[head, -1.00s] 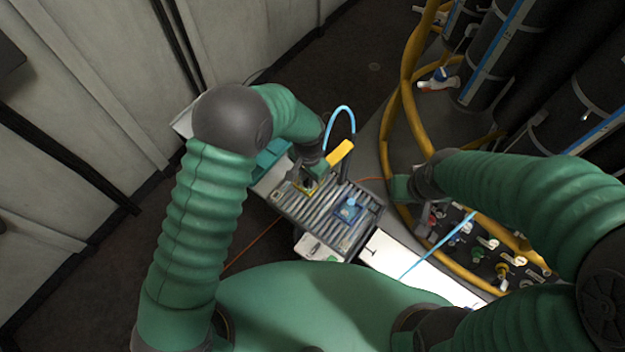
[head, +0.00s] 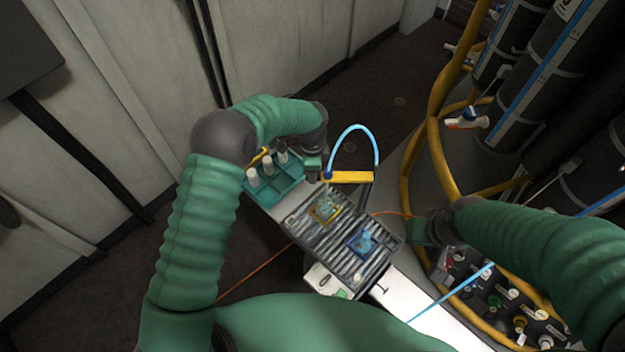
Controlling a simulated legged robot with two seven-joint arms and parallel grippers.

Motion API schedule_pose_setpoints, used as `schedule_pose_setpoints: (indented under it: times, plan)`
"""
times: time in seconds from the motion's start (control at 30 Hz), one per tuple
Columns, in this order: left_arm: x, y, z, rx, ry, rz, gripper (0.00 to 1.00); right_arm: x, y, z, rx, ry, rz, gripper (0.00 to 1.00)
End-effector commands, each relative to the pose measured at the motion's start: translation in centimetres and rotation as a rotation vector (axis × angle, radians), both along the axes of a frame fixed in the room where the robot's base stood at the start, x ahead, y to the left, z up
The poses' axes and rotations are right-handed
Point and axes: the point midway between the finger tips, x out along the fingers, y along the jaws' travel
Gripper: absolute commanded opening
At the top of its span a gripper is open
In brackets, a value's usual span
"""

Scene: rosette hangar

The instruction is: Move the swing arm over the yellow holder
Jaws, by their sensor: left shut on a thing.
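The swing arm (head: 347,177) is a yellow bar with a light blue hose looping above it, joined to a dark post at its right end. My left gripper (head: 318,174) is shut at the bar's left end, by a dark blue knob; its fingers are small and partly hidden. The yellow holder (head: 325,211) is a square yellow frame on the ribbed grey tray. In the picture, the bar's left end and my gripper lie just above the holder, not covering it. My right gripper (head: 428,231) is right of the tray, away from the bar; its jaw opening is unclear.
A blue holder (head: 362,243) sits on the ribbed tray (head: 345,262). A teal rack (head: 262,190) with white-capped bottles stands at the tray's upper left. Yellow hoses (head: 437,160) and a panel of valves (head: 500,300) lie to the right.

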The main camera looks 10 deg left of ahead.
Motion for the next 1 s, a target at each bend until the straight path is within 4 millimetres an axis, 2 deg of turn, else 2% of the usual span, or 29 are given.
schedule_pose_setpoints:
  times: [0.2, 0.57, 0.6, 0.73, 1.0]
  plan:
    - [0.74, -0.33, 0.20, -0.008, -0.007, -0.031, 0.00, 0.00, 0.00, -0.17, 0.000, 0.000, 0.000, 0.00]
    - [0.73, -0.36, 0.19, -0.008, -0.005, -0.035, 0.00, 0.00, 0.00, -0.17, 0.000, 0.000, 0.000, 0.00]
    - [0.71, -0.35, 0.18, -0.007, -0.005, -0.035, 0.24, 0.00, 0.00, -0.17, 0.000, 0.000, 0.000, 0.00]
    - [0.65, -0.23, 0.11, -0.006, -0.003, -0.035, 0.41, 0.00, 0.00, -0.17, 0.000, 0.000, 0.000, 0.00]
    - [0.58, -0.05, 0.03, -0.003, 0.000, -0.035, 0.42, -0.01, 0.00, -0.20, 0.000, 0.000, 0.000, 0.00]
